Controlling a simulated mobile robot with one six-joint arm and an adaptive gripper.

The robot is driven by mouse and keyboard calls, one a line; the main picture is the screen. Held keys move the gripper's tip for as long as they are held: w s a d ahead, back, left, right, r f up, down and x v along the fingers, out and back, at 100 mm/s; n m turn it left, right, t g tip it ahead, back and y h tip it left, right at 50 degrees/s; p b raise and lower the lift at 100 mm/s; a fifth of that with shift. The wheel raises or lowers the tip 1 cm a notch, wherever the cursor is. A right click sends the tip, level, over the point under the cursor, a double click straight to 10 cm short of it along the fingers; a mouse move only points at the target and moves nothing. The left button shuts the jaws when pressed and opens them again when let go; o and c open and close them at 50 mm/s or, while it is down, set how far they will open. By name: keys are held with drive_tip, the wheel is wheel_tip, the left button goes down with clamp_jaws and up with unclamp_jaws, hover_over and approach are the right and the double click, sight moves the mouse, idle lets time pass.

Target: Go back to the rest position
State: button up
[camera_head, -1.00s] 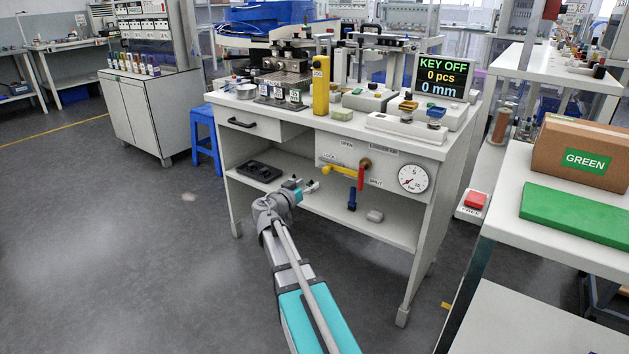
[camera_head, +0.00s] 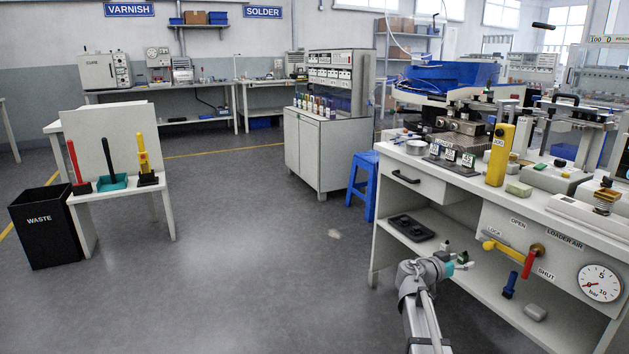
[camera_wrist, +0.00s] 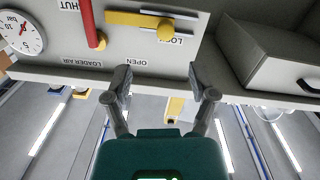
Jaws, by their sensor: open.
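My gripper (camera_head: 462,259) is at the front of the workbench (camera_head: 400,215), near the lower shelf and left of the air panel. In the wrist view my gripper (camera_wrist: 163,88) is open, with nothing between its two fingers. That view looks upside down at the bench front. The yellow lock lever (camera_head: 503,249) and the red shut lever (camera_head: 529,264) sit on the panel, and they also show in the wrist view as a yellow lever (camera_wrist: 140,20) and a red lever (camera_wrist: 92,25).
A black tray (camera_head: 411,228) and a grey block (camera_head: 535,312) lie on the lower shelf. A blue stool (camera_head: 363,185) stands left of the bench. A waste bin (camera_head: 45,225) and a small tool stand (camera_head: 150,205) are at the far left. The floor (camera_head: 250,260) between is clear.

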drive_tip(key=s+a+f+n+g+y+p, duration=0.45)
drive_tip(key=s+a+f+y, duration=0.5)
drive_tip(key=a, duration=0.35)
drive_tip(key=s+a+n+g+y+p, duration=0.1)
drive_tip(key=s+a+n+y+p, duration=0.15)
drive_tip(key=s+a+n, duration=0.4)
drive_tip(key=s+a+n+g+y+p, duration=0.1)
drive_tip(key=s+a+y, duration=0.25)
drive_tip(key=a, duration=0.55)
wheel_tip(320, 180, up, 38)
drive_tip(key=p, duration=3.8)
drive_tip(key=shift+w+y, duration=0.2)
drive_tip(key=shift+y, duration=0.25)
drive_tip(key=shift+t, duration=0.25)
drive_tip(key=shift+c, duration=1.2)
drive_tip(key=shift+d, duration=0.1)
